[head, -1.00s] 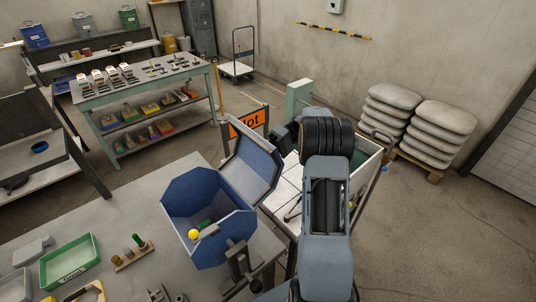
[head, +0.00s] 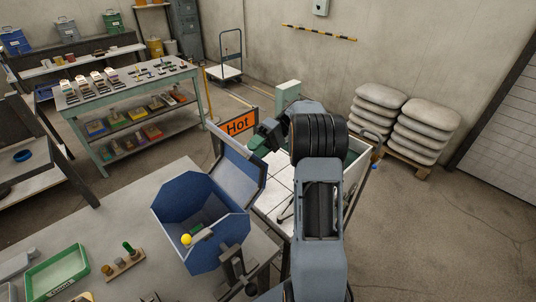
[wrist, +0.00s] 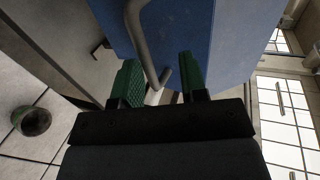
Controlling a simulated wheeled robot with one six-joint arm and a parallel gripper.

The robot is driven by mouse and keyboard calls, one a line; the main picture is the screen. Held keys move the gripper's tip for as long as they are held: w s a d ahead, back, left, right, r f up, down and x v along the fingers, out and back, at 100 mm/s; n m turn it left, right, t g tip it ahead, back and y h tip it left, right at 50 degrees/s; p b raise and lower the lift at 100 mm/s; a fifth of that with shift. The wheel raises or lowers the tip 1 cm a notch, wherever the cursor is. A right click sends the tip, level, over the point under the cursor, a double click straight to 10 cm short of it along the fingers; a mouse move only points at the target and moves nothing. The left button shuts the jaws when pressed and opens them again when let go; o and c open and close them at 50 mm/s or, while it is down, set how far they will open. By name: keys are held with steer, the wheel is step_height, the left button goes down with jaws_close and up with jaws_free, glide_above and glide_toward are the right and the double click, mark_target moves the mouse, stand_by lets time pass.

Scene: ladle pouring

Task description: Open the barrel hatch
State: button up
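The blue eight-sided barrel (head: 192,228) stands on the grey table in the head view, with its top open. Its hatch (head: 238,165) is a blue-grey panel standing raised and tilted on the barrel's right side. Inside the barrel lie a yellow ball (head: 186,239) and a green thing. In the wrist view a blue panel (wrist: 210,35) carries a bent grey bar handle (wrist: 138,35). My gripper (wrist: 160,85) has green finger pads spread apart, with the handle's lower end between or just beyond them. I cannot tell whether they touch it.
A white-topped table or bin (head: 285,190) stands behind my arm. An orange "Hot" sign (head: 238,124) is close behind the hatch. A green tray (head: 57,272) and a small wooden rack (head: 124,262) lie left of the barrel. Stacked sacks (head: 430,125) stand at the right.

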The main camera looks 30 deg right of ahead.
steer(key=s+r+p, duration=0.1)
steer(key=r, duration=0.1)
steer(key=s+r, duration=0.2)
steer(key=s+a+r+p, duration=0.1)
steer(key=shift+s+r+p, duration=0.35)
steer(key=shift+s+r, duration=0.05)
steer(key=s+a+r+p, duration=0.1)
steer(key=s+r, duration=0.2)
steer(key=s, duration=0.5)
steer(key=shift+a, duration=0.35)
